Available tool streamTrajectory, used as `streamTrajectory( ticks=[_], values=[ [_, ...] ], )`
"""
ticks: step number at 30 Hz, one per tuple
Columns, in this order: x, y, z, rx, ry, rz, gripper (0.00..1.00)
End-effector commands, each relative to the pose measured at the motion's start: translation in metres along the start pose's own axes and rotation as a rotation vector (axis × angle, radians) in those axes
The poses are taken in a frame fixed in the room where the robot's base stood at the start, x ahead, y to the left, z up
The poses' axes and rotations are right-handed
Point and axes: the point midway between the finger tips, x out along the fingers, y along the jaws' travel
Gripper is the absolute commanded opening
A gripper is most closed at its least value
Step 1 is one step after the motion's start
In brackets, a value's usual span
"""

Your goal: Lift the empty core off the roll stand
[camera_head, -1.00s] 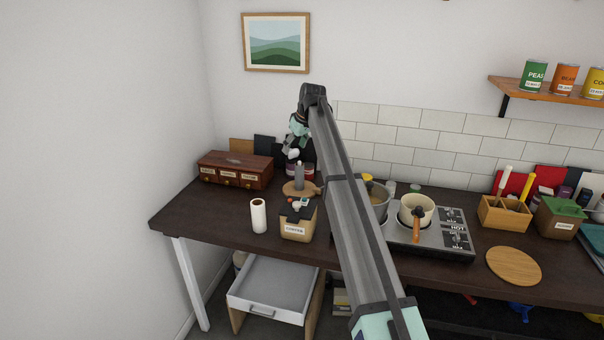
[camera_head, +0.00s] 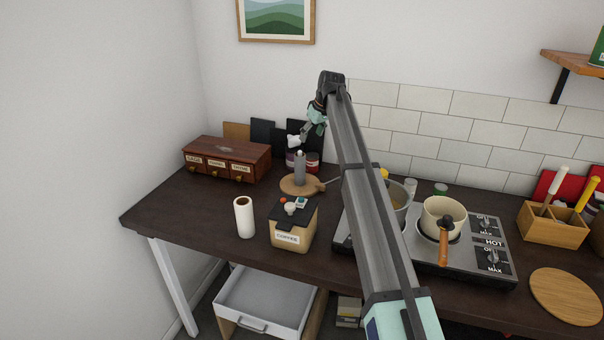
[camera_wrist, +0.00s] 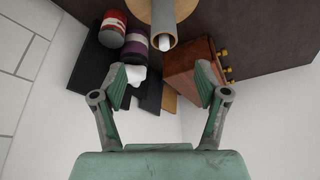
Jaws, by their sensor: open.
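The empty core (camera_head: 300,168) is a slim grey tube standing upright on the round wooden base of the roll stand (camera_head: 287,190). In the wrist view the core (camera_wrist: 162,22) points toward me at the top, with a pale post end showing in its opening. The wooden base (camera_wrist: 138,10) is partly cut off there. My gripper (camera_head: 312,132) is above and slightly behind the core, close to the dark boards. In the wrist view my gripper (camera_wrist: 162,84) is open, and nothing is clearly held. The core lies beyond the fingertips, outside the gap between them.
A white paper roll (camera_head: 244,217) and a coffee box (camera_head: 292,225) stand in front of the stand. A wooden drawer box (camera_head: 227,160) is at left. Two jars (camera_head: 303,161) and dark boards (camera_head: 262,136) are behind. A hob (camera_head: 460,245) with pots is at right.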

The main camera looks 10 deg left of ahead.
Motion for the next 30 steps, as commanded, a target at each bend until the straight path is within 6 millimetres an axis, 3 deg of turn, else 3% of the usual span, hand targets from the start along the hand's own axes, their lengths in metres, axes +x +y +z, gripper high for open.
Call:
streamTrajectory(
  ticks=[5,18,30],
  values=[
    [0.022,-0.001,-0.001,0.000,-0.002,-0.001,0.74],
    [0.103,-0.001,-0.001,-0.001,-0.001,-0.001,0.74],
    [0.127,-0.003,0.000,-0.001,-0.001,-0.001,0.74]
  ],
)
